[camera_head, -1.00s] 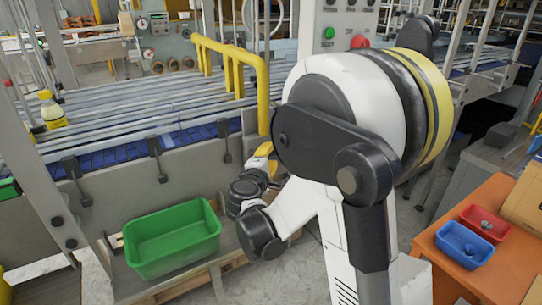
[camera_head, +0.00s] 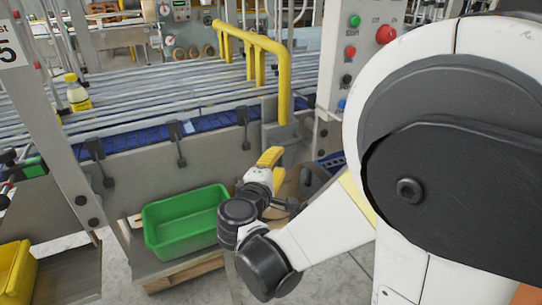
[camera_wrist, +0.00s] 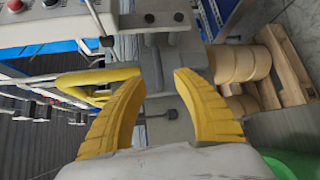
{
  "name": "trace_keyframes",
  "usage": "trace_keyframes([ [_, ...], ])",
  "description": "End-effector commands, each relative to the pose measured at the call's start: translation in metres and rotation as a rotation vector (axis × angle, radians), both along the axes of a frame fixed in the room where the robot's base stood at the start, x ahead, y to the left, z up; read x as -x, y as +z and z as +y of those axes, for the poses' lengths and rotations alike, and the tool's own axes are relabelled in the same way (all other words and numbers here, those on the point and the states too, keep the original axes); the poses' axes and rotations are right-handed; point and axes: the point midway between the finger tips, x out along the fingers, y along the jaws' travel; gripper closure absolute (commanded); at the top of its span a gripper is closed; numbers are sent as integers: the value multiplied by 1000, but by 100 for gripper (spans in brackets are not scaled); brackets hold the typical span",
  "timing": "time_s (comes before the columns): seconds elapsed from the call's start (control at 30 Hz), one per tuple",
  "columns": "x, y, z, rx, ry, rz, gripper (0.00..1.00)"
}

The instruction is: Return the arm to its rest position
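My gripper (camera_wrist: 158,95) shows in the wrist view with its two yellow fingers spread apart and nothing between them. In the head view my gripper (camera_head: 272,157) is small and sits at the end of my folded white and black arm, in front of the conveyor's grey side and right of the green bin. The fingers' gap is hard to see there. My upper arm covers the right part of the head view and hides what lies behind it.
A green bin (camera_head: 182,236) stands low beside the conveyor (camera_head: 205,128). Yellow guard rails (camera_head: 284,80) and a control panel (camera_head: 352,50) with buttons rise behind my gripper. A yellow bin (camera_head: 15,275) is at the lower left. A yellow-capped bottle (camera_head: 77,98) stands on the conveyor.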

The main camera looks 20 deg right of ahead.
Motion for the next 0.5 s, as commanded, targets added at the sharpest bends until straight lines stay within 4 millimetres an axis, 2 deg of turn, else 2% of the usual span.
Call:
trace_keyframes([
  [0.33, 1, -1, -1, -14, -3, 2, 64],
  [0.5, 21, -10, -10, -206, -35, 18, 64],
])
